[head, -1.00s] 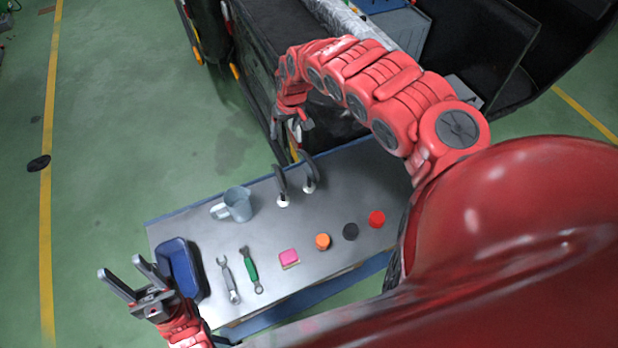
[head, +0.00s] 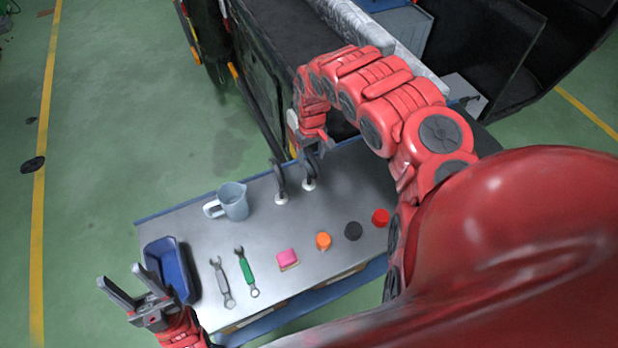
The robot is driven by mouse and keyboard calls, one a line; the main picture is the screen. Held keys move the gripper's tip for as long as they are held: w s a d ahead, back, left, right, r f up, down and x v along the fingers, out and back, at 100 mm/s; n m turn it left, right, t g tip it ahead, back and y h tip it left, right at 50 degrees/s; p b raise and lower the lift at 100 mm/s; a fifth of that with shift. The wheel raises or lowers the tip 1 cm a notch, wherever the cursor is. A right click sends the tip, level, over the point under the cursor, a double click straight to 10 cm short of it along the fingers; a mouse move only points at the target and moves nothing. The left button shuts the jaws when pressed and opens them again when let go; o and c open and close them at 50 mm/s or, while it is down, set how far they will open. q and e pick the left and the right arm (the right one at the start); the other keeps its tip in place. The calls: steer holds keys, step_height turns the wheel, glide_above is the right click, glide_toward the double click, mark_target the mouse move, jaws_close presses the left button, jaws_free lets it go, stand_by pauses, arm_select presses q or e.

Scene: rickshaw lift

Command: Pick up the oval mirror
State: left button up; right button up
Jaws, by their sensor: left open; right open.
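Two dark, narrow uprights stand on white round bases at the far edge of the table: a left one (head: 280,181) and a right one (head: 309,170). They may be mirrors seen nearly edge-on, but no oval glass shows, and I cannot tell which is the oval mirror. My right gripper (head: 312,147) is open and empty, just above and behind the right upright; contact cannot be told. My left gripper (head: 122,291) is open and empty, left of the table beside the blue tray, far from the uprights.
The grey table (head: 190,229) also holds a jug (head: 233,202), a blue tray (head: 163,262), two wrenches (head: 222,284) (head: 247,272), a pink block (head: 287,259), and orange (head: 323,241), black (head: 353,231) and red (head: 380,217) round pieces. A dark cart (head: 265,65) stands behind.

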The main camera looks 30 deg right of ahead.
steer(key=shift+a+f+p, duration=0.1)
steer(key=shift+f+p, duration=0.2)
steer(key=shift+f, duration=0.05)
steer(key=f, duration=0.1)
steer(key=f+p, duration=0.1)
steer(key=f, duration=0.1)
steer(key=shift+a, duration=0.2)
steer(key=shift+d+f+p, duration=0.1)
steer(key=shift+f+p, duration=0.2)
steer(key=shift+f, duration=0.45)
steer(key=shift+c, duration=0.2)
jaws_close()
stand_by(0.4)
